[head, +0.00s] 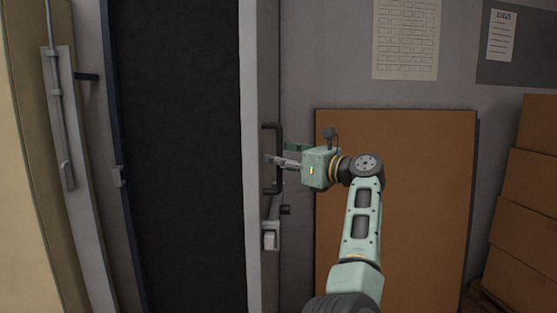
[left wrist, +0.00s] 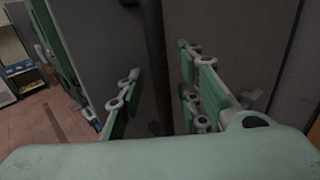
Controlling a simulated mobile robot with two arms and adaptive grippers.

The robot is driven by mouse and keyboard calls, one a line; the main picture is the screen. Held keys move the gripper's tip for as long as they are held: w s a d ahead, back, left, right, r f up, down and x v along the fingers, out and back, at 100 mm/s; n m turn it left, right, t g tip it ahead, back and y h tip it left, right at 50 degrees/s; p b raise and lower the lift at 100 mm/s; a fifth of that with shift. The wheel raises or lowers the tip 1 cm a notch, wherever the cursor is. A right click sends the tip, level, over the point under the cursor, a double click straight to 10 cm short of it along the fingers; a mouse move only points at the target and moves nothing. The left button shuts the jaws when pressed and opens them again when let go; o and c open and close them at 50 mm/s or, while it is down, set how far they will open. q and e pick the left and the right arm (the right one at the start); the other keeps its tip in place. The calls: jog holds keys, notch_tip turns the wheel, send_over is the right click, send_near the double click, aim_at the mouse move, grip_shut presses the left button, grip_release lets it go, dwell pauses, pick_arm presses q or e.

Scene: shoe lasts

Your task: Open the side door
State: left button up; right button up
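The side door shows in the head view as a tall dark area (head: 180,150) beside a pale upright edge (head: 251,150). I cannot tell whether the dark area is a panel or an opening. A dark bracket-shaped pull handle (head: 278,185) stands on the grey strip right of that edge. My left gripper (head: 272,160) is at the handle, level with its middle. In the left wrist view its green fingers (left wrist: 160,105) are apart, with the dark upright handle bar (left wrist: 153,50) between them; a gap shows on the right side. My right gripper is not in view.
A grey latch (head: 270,238) sits below the handle. A brown board (head: 420,220) leans on the wall behind my arm. Cardboard boxes (head: 520,225) are stacked at the right. A long rod fitting (head: 60,120) is at the far left. Reddish floor (left wrist: 50,125) shows in the wrist view.

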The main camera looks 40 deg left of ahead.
pick_arm(q)
jog(key=d, duration=1.1)
jog(key=shift+w+d, duration=0.35)
